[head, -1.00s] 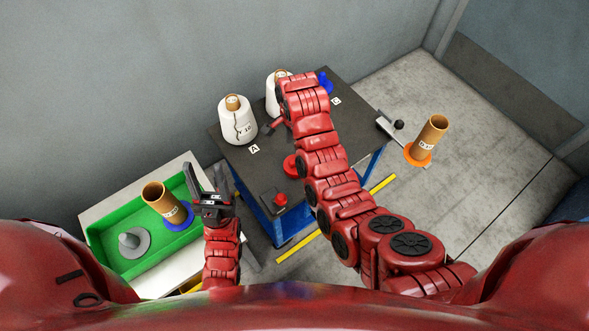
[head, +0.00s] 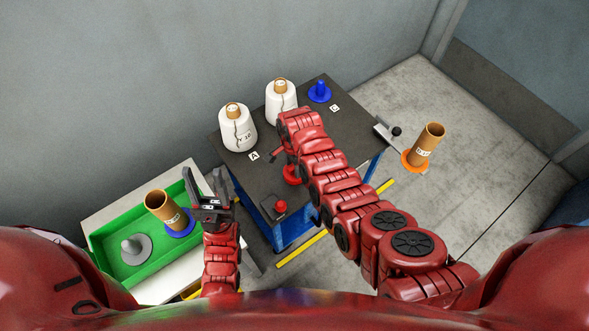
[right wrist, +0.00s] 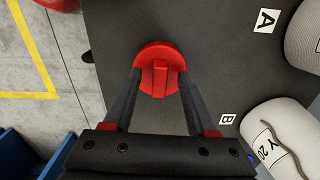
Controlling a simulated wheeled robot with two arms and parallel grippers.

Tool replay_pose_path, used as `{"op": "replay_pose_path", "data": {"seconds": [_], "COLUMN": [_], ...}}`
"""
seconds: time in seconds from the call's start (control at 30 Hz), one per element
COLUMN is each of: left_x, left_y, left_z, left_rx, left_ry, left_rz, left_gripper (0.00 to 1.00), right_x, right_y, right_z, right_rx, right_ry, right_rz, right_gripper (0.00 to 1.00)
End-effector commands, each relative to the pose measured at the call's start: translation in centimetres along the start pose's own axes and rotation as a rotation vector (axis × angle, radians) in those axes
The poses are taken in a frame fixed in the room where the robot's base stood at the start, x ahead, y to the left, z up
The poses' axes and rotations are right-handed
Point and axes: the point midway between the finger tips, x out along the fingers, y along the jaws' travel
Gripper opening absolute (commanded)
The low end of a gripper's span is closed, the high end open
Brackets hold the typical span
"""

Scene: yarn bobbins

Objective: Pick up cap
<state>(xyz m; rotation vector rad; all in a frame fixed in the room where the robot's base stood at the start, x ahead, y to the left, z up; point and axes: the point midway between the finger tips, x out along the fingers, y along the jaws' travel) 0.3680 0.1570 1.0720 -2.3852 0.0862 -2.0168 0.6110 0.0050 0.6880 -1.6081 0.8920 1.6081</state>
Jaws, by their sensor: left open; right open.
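A round red cap (right wrist: 160,69) with a raised grip bar lies on the dark table in the right wrist view. In the head view the red cap (head: 293,175) is partly hidden behind my right arm. My right gripper (right wrist: 158,76) is open, its fingertips on either side of the cap's grip bar and overlapping its disc. I cannot tell whether they touch it. My left gripper (head: 205,180) is open and empty beside the green tray. A blue cap (head: 320,92) sits at the table's back corner near label C.
Two white yarn bobbins (head: 238,130) stand along the table's far side. Another brown tube (head: 428,143) with an orange base is at right.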

Motion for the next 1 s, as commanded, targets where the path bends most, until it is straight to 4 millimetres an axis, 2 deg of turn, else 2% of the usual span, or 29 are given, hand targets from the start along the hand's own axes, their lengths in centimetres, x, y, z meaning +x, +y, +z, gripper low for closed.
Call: {"op": "replay_pose_path", "data": {"seconds": [0.3,0.37,0.63,1.0], "left_x": [0.04,0.04,0.04,0.04], "left_y": [0.00,0.00,0.00,0.00], "left_z": [-0.01,-0.01,-0.01,-0.01], "left_rx": [0.000,0.000,0.000,0.000], "left_ry": [0.000,0.000,0.000,0.000], "left_rz": [0.000,0.000,0.000,0.000], "left_gripper": [0.50,0.50,0.50,0.50], "right_x": [0.25,0.26,0.24,0.23], "right_y": [-0.04,-0.02,-0.02,-0.03], "right_z": [0.01,0.01,0.03,0.02], "right_rx": [0.000,0.000,0.000,0.000], "right_ry": [0.000,0.000,0.000,0.000], "right_rz": [-0.002,-0.002,-0.001,-0.001], "right_gripper": [0.57,0.48,0.00,0.00]}}
